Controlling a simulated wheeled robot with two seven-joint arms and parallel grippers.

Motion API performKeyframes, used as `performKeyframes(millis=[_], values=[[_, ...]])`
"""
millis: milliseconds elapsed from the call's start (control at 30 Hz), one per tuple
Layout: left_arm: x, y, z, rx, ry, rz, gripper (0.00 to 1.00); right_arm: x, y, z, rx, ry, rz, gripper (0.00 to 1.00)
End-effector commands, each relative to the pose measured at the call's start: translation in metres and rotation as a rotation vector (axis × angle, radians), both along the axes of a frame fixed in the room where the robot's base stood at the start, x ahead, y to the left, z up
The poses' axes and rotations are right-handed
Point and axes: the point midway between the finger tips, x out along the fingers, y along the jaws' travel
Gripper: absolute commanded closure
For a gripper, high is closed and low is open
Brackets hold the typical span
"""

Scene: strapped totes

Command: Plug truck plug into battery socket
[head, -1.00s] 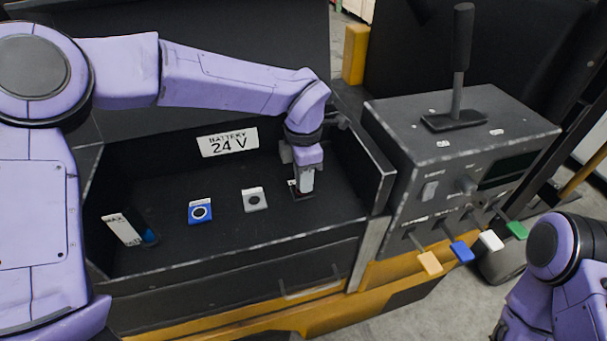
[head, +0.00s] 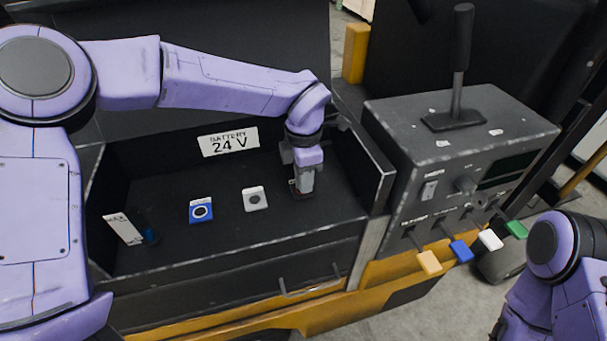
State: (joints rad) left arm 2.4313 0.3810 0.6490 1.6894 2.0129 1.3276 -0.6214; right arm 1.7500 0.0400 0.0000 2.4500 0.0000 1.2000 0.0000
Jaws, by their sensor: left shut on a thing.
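My left gripper (head: 302,186) reaches down into the right end of the black battery tray (head: 230,258). Its jaws are shut on a small dark thing, mostly hidden by the fingers, low at the tray floor. It may be the truck plug; I cannot tell whether it sits in a socket. Left of it on the floor are a white block with a dark round face (head: 255,198) and a blue block with a white ring (head: 201,210). A white label (head: 123,229) and a dark blue piece (head: 150,233) are at the far left. My right gripper is out of view.
A "BATTERY 24 V" sign (head: 229,141) is on the tray's back wall. Right of the tray stands a grey control box (head: 400,130) with a tall black lever (head: 461,60) and several coloured tabs along its front. The tray's right wall (head: 382,175) is close to my left gripper.

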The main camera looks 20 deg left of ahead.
Motion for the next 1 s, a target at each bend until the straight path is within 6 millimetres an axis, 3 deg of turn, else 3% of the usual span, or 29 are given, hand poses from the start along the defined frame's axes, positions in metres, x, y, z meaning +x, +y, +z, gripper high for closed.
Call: performKeyframes(millis=[433,467,500,533,833,1000], values=[[0.000,0.000,-0.010,-0.001,0.001,-0.001,1.00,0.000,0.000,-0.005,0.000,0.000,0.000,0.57],[0.000,0.000,-0.009,-0.001,0.001,-0.001,0.60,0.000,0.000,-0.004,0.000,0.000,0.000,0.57],[0.000,0.000,-0.009,-0.001,0.001,-0.001,0.47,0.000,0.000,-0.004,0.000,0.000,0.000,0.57],[0.000,0.000,-0.009,-0.001,0.001,-0.001,0.40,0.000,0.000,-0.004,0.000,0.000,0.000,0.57],[0.000,0.000,-0.007,0.000,0.000,0.000,0.40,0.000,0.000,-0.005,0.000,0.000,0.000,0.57],[0.001,0.000,0.014,-0.001,-0.004,0.001,0.40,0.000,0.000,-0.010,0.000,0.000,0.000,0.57]])
